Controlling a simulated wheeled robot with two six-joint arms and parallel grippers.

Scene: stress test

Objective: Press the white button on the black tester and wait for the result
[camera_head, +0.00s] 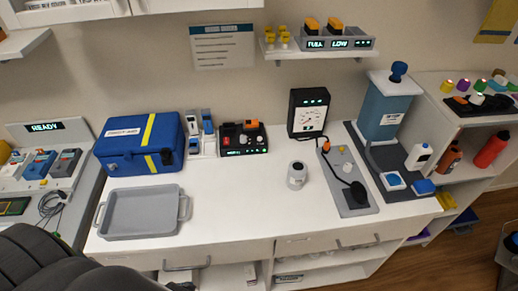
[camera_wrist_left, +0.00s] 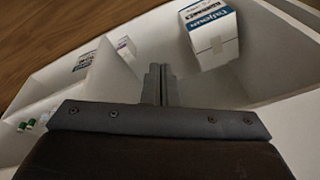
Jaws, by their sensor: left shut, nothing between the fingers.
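A black box with a white dial face (camera_head: 311,118) and small green lights along its top stands against the wall at the back of the white counter. It looks like the tester, but I cannot make out a white button on it. A second, low black device (camera_head: 242,139) with an orange block, a red switch and a green display sits to its left. My left gripper (camera_wrist_left: 160,83) is shut and empty in the left wrist view, over white shelf compartments and apart from both devices. Its fingers are not in the head view. My right gripper is in neither view.
A white box (camera_wrist_left: 211,38) sits in the wrist view.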

